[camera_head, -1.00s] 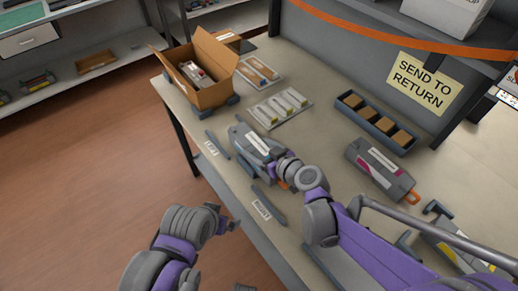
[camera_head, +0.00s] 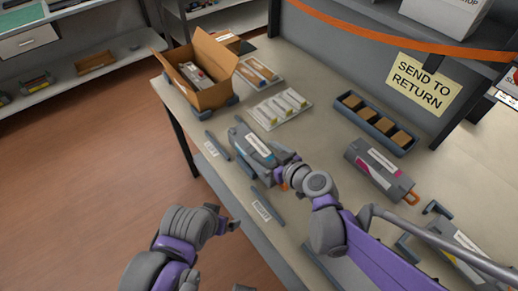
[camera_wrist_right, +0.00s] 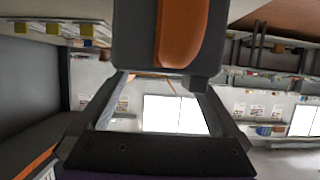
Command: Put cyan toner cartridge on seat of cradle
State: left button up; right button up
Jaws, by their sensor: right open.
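The cyan toner cartridge (camera_head: 243,137) is a grey block with a white label and a cyan patch, lying near the table's front edge in the head view. My right gripper (camera_head: 282,181) is open at its near end, by an orange handle. In the right wrist view, a dark grey body with an orange handle (camera_wrist_right: 183,35) fills the top centre, close to my open fingers (camera_wrist_right: 160,97). The cradle is not clearly distinguishable; I cannot tell what supports the cartridge. My left gripper (camera_head: 231,226) is beside the table's front edge, holding nothing visible; its jaw opening is unclear.
Labelled dark bars (camera_head: 217,146) and (camera_head: 267,206) lie on either side of the cartridge. A magenta-marked cartridge (camera_head: 380,171) and a yellow-marked one (camera_head: 462,244) lie to the right. A compartment tray (camera_head: 350,118), white tray (camera_head: 256,114) and open cardboard box (camera_head: 212,98) stand behind.

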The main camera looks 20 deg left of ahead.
jog(key=v, duration=0.9)
jog(key=shift+s+d+r+p, duration=0.15)
jog(key=shift+p, duration=0.25)
jog(key=s+d+f+m+h, duration=0.1)
jog(key=s+d, duration=0.1)
jog(key=d, duration=0.1)
jog(key=s+d+f+m+g+h, duration=0.1)
jog(key=s+d+m+h, duration=0.1)
jog(key=d, duration=0.1)
jog(key=s+d+f+m+h, duration=0.1)
jog(key=s+d+f+h, duration=0.1)
jog(key=s+d, duration=0.1)
jog(key=shift+d+g, duration=0.15)
jog(key=shift+g, duration=0.25)
jog(key=s+d+f+m+h, duration=0.1)
jog(key=s+d+m+h, duration=0.1)
jog(key=d, duration=0.2)
jog(key=s+d+f+m+g+h, duration=0.1)
jog(key=s+d+m+h, duration=0.1)
jog(key=s+d, duration=0.1)
jog(key=s+d+f+m+h, duration=0.1)
jog(key=s+d+m, duration=0.1)
jog(key=d, duration=0.3)
jog(key=shift+s+d+h, duration=0.25)
jog(key=shift+s+h, duration=0.15)
